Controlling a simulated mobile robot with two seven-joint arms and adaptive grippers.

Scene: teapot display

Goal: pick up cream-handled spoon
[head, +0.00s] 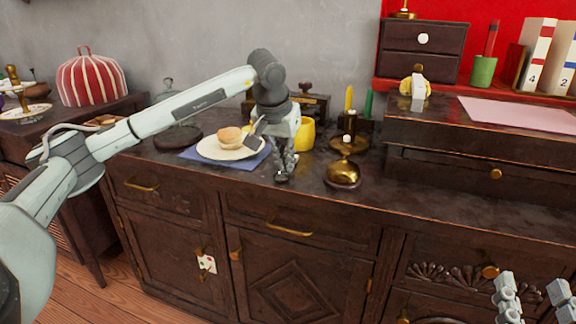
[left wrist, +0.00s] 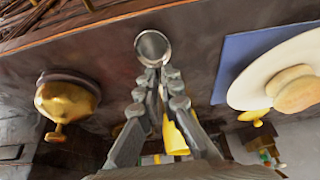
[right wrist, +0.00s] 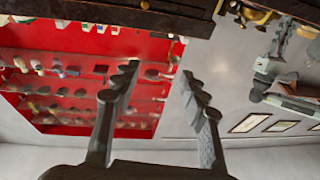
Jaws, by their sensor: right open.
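The cream-handled spoon shows its round metal bowl (left wrist: 153,46) just beyond my left fingertips in the left wrist view. Its handle is mostly hidden between the fingers, so the cream colour cannot be made out. My left gripper (head: 284,170) points down at the dark cabinet top, between the plate and the brass bell. Its fingertips (left wrist: 160,76) are close together around the spoon's neck. In the head view the spoon is small and largely hidden at the fingertips. My right gripper (head: 533,299) is open and empty at the lower right, away from the cabinet top.
A white plate (head: 211,153) with a bun (head: 230,137) lies on a blue cloth (head: 192,155) left of my left gripper. A brass bell (head: 342,174) stands to its right. A yellow cup (head: 308,134) is behind it. The cabinet's front strip is bare.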

